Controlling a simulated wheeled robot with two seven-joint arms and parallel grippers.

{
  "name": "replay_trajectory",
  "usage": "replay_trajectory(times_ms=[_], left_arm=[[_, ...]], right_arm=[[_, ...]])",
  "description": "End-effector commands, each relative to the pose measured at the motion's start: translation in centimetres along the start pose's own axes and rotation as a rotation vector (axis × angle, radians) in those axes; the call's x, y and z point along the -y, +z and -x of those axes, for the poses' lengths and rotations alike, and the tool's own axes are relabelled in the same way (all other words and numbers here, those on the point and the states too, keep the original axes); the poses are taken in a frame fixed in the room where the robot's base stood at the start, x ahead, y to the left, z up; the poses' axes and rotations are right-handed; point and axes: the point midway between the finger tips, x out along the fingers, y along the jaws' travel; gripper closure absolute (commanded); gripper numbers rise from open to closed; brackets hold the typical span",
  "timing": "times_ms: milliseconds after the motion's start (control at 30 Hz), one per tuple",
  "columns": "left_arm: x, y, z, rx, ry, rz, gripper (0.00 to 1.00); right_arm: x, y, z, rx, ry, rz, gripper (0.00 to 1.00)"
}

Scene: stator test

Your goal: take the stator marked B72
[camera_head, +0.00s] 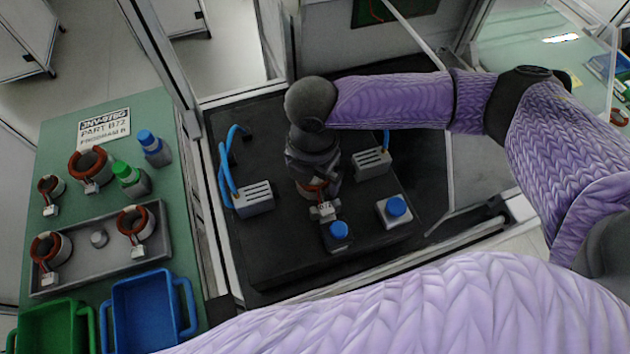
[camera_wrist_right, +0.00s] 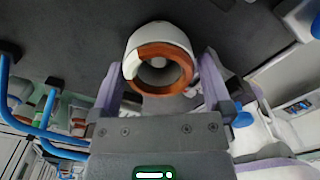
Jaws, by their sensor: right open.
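A stator (camera_head: 312,190) with a copper-orange ring and a white connector stands on the black test bench, mostly hidden beneath my right gripper (camera_head: 318,176). In the right wrist view this stator (camera_wrist_right: 160,38) has a white shell and lies between the two fingers of my right gripper (camera_wrist_right: 160,85), which is open. I cannot tell whether the fingers touch it. Other stators are on the green table: a larger one (camera_head: 90,166), a small one (camera_head: 50,187), and two in the grey tray (camera_head: 92,259). Their marks are too small to read. My left gripper is out of view.
Grey blocks (camera_head: 254,200) (camera_head: 371,163) and blue buttons (camera_head: 396,207) (camera_head: 339,230) surround the bench stator.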

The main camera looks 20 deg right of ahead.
Motion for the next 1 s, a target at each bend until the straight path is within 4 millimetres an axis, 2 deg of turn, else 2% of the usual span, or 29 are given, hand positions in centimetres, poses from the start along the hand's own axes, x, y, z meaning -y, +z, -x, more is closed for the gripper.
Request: replay_trajectory(times_ms=[200,600,667,867,967,1000], left_arm=[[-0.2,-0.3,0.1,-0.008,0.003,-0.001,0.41],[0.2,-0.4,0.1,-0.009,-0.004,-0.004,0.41],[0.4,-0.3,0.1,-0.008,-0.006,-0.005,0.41],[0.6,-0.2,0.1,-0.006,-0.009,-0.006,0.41],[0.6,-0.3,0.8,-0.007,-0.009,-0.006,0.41],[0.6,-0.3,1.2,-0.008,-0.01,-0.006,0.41]], right_arm=[[0.0,0.0,0.0,0.0,0.001,0.0,0.02],[0.0,0.0,0.0,0.0,0.001,0.0,0.87],[0.0,0.0,0.0,0.0,0.002,0.0,0.97],[-0.1,0.0,0.2,0.0,0.002,0.0,0.97],[-0.1,0.0,2.0,0.0,0.005,0.0,0.97],[-0.1,0.1,3.1,0.002,0.006,0.0,0.97]])
